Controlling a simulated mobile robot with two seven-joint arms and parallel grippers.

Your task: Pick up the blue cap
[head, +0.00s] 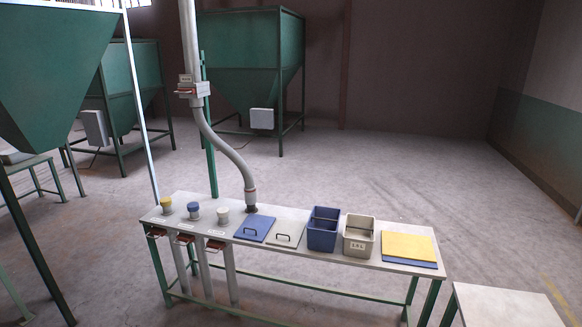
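The blue cap (193,206) sits upright on a short light-coloured pipe stub near the left end of the long workbench (370,257). It stands between a yellow cap (166,201) on its left and a white cap (223,211) on its right. Neither of my grippers shows in the head view, and nothing touches the blue cap.
A blue lid (254,228) and a pale lid (287,234) with handles lie on the bench. A blue bin (322,240), a beige bin (358,248) and a yellow board (407,246) stand further right. A grey hose (228,150) hangs behind the caps.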

